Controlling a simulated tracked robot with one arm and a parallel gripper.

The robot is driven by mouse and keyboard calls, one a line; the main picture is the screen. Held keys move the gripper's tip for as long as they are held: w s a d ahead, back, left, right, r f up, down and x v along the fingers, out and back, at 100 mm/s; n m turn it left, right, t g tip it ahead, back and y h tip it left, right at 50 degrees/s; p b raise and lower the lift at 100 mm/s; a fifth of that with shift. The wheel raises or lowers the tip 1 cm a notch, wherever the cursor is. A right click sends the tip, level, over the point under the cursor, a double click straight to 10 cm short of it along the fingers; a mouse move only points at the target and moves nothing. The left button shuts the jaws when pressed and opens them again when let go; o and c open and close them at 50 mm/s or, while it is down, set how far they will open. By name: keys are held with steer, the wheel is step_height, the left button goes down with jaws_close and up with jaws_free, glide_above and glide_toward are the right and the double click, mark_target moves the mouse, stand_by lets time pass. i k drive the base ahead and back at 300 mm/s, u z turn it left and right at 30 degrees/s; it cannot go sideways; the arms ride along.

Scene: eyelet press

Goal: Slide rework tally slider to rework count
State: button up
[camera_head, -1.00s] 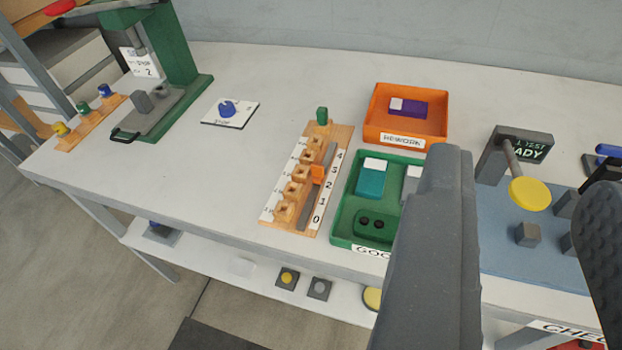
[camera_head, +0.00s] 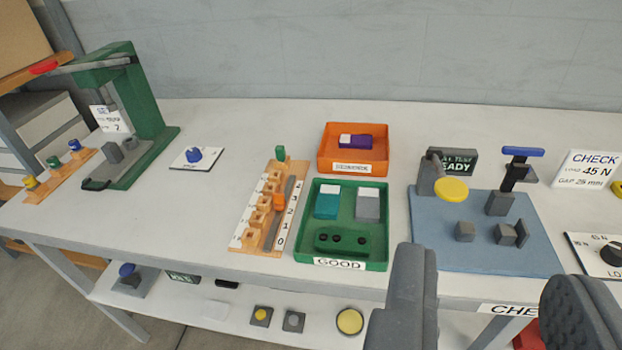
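The rework tally is a wooden board (camera_head: 264,241) on the bench, left of the green tray. It has a dark slot beside a column of white numbers, with 0 at the near end. The orange slider (camera_head: 279,201) sits in this slot, near the upper numbers; the exact mark is too small to tell. The orange rework tray (camera_head: 328,161) holds one purple piece (camera_head: 357,142) with a white part. My gripper (camera_head: 490,310) is open and empty at the bottom right, its two dark fingers wide apart, in front of the bench edge and well away from the slider.
The green GOOD tray (camera_head: 301,245) stands right beside the tally board. A blue mat (camera_head: 480,262) with a test fixture lies to the right. A green press (camera_head: 148,105) and a blue knob plate (camera_head: 195,157) stand left. Bare bench lies left of the board.

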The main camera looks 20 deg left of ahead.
mark_target(280, 203)
steer(key=z, duration=0.05)
steer(key=i, duration=0.95)
steer(key=u, duration=0.35)
